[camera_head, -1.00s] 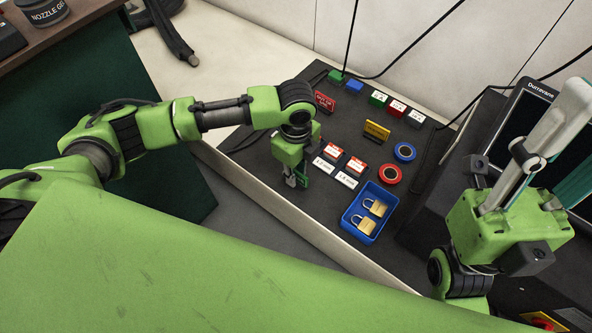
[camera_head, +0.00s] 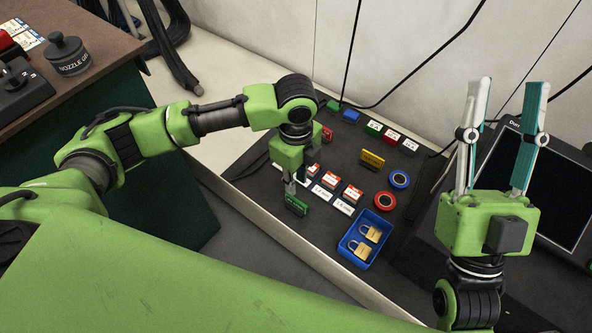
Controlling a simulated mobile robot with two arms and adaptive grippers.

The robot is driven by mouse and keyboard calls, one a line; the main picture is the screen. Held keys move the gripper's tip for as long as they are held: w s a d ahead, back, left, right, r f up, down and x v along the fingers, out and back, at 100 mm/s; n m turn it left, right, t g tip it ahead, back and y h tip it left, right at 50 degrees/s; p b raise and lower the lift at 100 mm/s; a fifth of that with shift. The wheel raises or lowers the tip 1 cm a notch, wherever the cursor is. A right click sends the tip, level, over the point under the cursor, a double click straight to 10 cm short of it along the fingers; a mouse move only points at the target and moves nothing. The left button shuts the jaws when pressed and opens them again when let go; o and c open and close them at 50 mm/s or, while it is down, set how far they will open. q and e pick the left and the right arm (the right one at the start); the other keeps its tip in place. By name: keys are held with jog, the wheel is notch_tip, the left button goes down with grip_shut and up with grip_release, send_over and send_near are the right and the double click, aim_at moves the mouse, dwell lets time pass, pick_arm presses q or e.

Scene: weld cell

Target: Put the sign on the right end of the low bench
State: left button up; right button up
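My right gripper (camera_head: 512,85) is open and empty, fingers pointing up, at the right.
A blue tray (camera_head: 345,251) holds two brass padlocks. Red (camera_head: 385,201) and blue (camera_head: 399,180) rings, labelled cards (camera_head: 352,194) and small coloured blocks (camera_head: 374,128) crowd the bench. A monitor (camera_head: 552,195) stands at right. A brown-topped cabinet (camera_head: 105,55) with a black pot (camera_head: 68,54) is upper left.

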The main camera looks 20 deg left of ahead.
pick_arm(q)
jog(key=d+r+n+t+h, duration=0.2)
jog(key=d+r+h, duration=0.15)
jog(key=d, duration=0.65)
jog(key=d+r+n+t+h, duration=0.1)
jog(key=d+r+t+h, duration=0.1)
jog(key=d+h, duration=0.5)
jog(key=w+d+r+n+t+h, duration=0.25)
jog(key=d+r+n+t, duration=0.2)
jog(key=r, duration=0.65)
jog(key=a+r+n+t, duration=0.55)
jog(key=r+t, duration=0.25)
jog(key=r, duration=0.2)
jog(key=s+a+r+n+t+y, duration=0.3)
jog(key=a+r+t, duration=0.1)
jog(key=a, duration=0.3)
jog(key=s+a+r+n+t+y, duration=0.3)
jog(key=a+r+t, duration=0.1)
jog(key=a, duration=0.4)
jog(key=shift+a+r, duration=0.15)
jog(key=shift+r, duration=0.1)
pick_arm(e)
jog(key=w+f+g, duration=0.1)
jog(key=w+f+h, duration=0.1)
jog(key=shift+w+a+f+g, duration=0.2)
jog(key=shift+w+f+g, duration=0.1)
jog(key=shift+w+g, duration=0.1)
